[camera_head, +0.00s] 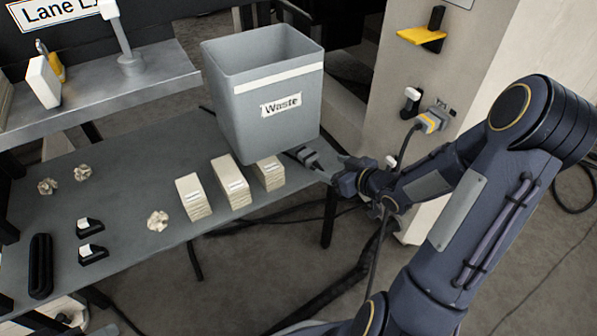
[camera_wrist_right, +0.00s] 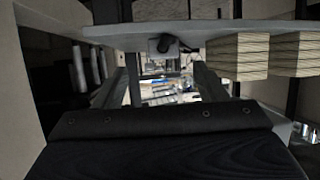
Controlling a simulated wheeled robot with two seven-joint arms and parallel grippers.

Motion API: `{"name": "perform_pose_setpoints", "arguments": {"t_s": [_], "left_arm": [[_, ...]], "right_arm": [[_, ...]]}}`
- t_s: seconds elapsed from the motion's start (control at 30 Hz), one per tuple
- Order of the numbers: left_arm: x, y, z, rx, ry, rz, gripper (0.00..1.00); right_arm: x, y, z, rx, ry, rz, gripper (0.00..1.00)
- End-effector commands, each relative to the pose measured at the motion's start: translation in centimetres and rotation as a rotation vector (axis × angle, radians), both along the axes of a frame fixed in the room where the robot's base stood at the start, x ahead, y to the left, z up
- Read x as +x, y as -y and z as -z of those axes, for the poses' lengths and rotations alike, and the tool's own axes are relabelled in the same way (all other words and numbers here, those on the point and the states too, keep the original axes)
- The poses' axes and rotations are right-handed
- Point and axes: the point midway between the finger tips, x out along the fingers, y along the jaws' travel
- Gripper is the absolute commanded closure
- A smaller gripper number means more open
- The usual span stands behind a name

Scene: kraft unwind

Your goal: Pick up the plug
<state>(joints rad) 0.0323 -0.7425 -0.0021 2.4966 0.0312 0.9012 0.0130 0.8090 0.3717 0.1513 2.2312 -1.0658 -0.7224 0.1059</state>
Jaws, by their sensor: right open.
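A dark grey plug (camera_head: 303,155) lies at the right end of the grey table, below the waste bin. In the right wrist view a grey block with a dark round part (camera_wrist_right: 165,45), which looks like the same plug, sits at the table edge ahead. My right gripper (camera_head: 332,168) is open just right of the plug, by the table's corner. I see no contact, but the small gap is hard to judge. Another plug, grey and yellow (camera_head: 432,121), sits in the wall panel with a dark cable hanging from it. My left gripper is not in view.
A grey waste bin (camera_head: 262,110) stands close above the plug. Stacks of tan cards (camera_head: 231,186) line the table's front edge (camera_head: 150,246). Crumpled paper (camera_head: 157,220) and black holders (camera_head: 91,254) lie further left. Dark cables run on the floor.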

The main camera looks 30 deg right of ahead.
Motion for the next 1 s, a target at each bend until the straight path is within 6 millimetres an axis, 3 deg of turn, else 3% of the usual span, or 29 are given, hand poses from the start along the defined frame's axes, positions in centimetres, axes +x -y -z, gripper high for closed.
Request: {"name": "perform_pose_setpoints", "arguments": {"t_s": [0.27,0.63,0.93,1.0], "left_arm": [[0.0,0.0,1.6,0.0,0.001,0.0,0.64],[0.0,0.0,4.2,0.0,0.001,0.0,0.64],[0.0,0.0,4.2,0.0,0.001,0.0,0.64],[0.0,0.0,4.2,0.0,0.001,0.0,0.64]], "right_arm": [[2.2,-0.7,1.6,0.01,0.015,-0.013,0.35],[6.7,-2.0,2.9,0.009,0.014,-0.011,0.35],[7.2,-2.2,2.9,0.009,0.012,-0.009,0.35],[7.2,-2.1,2.9,0.009,0.012,-0.009,0.42]]}}
